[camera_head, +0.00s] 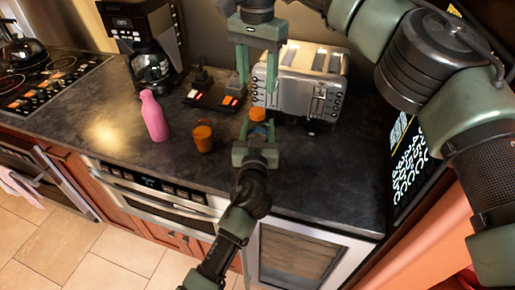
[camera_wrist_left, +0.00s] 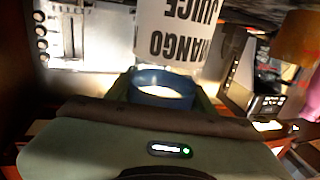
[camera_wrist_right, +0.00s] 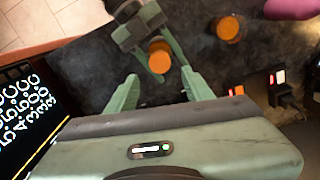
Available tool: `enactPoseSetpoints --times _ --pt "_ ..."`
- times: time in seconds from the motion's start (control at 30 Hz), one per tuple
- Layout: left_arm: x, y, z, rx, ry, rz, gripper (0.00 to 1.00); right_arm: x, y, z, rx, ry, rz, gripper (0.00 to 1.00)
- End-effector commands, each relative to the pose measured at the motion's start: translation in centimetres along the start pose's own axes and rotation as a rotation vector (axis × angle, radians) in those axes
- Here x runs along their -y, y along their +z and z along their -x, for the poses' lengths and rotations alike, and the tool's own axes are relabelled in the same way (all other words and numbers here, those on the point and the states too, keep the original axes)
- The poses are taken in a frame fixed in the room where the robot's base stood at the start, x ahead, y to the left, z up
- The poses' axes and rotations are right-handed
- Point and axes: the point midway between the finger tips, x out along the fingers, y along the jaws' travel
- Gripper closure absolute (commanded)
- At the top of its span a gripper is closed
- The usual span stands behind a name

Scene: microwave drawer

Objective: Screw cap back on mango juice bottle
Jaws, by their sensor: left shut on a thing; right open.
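The mango juice bottle (camera_wrist_left: 178,32) shows in the left wrist view as a white label with inverted lettering and a blue ring (camera_wrist_left: 163,88) between the fingers. My left gripper (camera_head: 256,143) is shut on it, above the counter in front of the toaster. Its round orange top (camera_head: 258,114) also shows in the right wrist view (camera_wrist_right: 159,56); I cannot tell whether this is a cap or the juice. My right gripper (camera_head: 258,90) points down above the bottle, apart from it. Its jaws are open and empty. No separate loose cap can be made out.
A silver toaster (camera_head: 296,86) stands just behind the bottle. An orange cup or jar (camera_head: 203,139) and a pink bottle (camera_head: 154,117) stand to the left. A coffee maker (camera_head: 150,50) is at the back. Dark counter at front right is clear.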

Motion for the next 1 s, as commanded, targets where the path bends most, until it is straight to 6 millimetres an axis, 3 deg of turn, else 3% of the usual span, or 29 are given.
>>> enactPoseSetpoints --times 0.1,0.33,0.8,1.0 --pt "0.0 0.1 0.0 0.001 0.0 0.0 1.0 0.0 0.0 0.0 0.001 0.0 0.244 0.49" --pt "0.0 0.1 0.0 0.002 0.0 0.001 1.0 0.0 0.0 0.0 0.002 0.0 0.546 0.49" --pt "0.0 0.1 0.0 0.002 0.0 0.0 1.0 0.0 0.0 -0.1 0.001 0.0 0.613 0.49" --pt "0.0 0.1 0.0 0.002 0.0 0.0 1.0 -0.1 -0.1 -1.9 0.002 0.002 0.613 0.49"
